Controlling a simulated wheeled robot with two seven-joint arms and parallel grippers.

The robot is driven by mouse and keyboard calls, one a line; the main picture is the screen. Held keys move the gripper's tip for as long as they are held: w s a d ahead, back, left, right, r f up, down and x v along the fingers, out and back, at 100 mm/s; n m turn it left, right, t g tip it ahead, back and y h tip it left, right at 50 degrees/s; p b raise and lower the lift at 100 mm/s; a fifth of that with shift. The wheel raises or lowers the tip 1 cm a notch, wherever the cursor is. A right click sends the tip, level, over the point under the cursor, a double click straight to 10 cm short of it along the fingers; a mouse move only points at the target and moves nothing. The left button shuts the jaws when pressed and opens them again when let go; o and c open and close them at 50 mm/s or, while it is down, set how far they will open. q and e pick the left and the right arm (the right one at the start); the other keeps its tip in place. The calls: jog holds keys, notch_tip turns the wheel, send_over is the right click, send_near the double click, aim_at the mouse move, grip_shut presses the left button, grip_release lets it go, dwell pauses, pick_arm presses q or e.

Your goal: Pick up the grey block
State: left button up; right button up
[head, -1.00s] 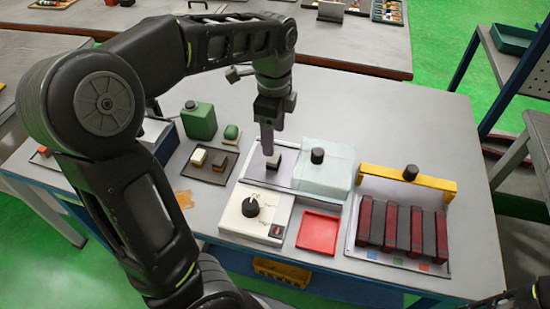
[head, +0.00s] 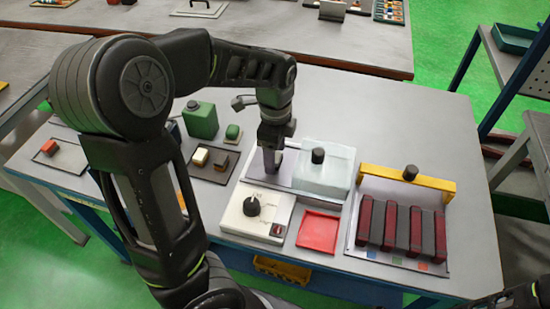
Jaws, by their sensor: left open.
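A small dark grey block (head: 277,164) stands on the pale plate (head: 254,178) behind the white control box with the black knob. It is mostly hidden behind my left gripper (head: 270,166). The gripper points down at the block, with its fingertips low at the block's level. The gripper is open. I cannot tell whether its fingers touch the block. My right gripper is not in view.
A clear cover (head: 325,172) with a black knob stands just right of the gripper. A red tray (head: 318,231), the white control box (head: 250,222) and a yellow-handled rack (head: 408,181) of red and dark bars are nearby. A green container (head: 201,121) stands left.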

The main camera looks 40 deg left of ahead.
pick_arm(q)
jog(key=shift+c, duration=0.4)
grip_shut()
dwell(0.6)
